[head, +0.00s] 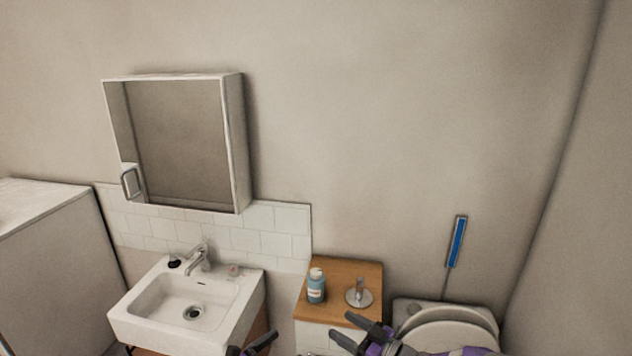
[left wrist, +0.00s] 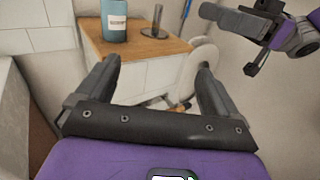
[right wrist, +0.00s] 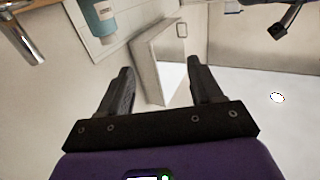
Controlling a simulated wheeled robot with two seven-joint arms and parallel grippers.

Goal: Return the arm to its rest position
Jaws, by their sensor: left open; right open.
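My right gripper (head: 343,325) is at the bottom of the head view, in front of the wooden-topped cabinet, with its two dark fingers apart. In the right wrist view its fingers (right wrist: 160,72) are spread with nothing between them. My left gripper (head: 262,342) shows only partly at the bottom edge of the head view, right of the sink. In the left wrist view its fingers (left wrist: 158,68) are apart and empty. The right gripper also shows at the upper right of the left wrist view (left wrist: 236,42).
A blue bottle (head: 316,287) and a metal fixture (head: 359,293) stand on the wooden top (head: 340,270). A toilet (head: 450,325) is at the right.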

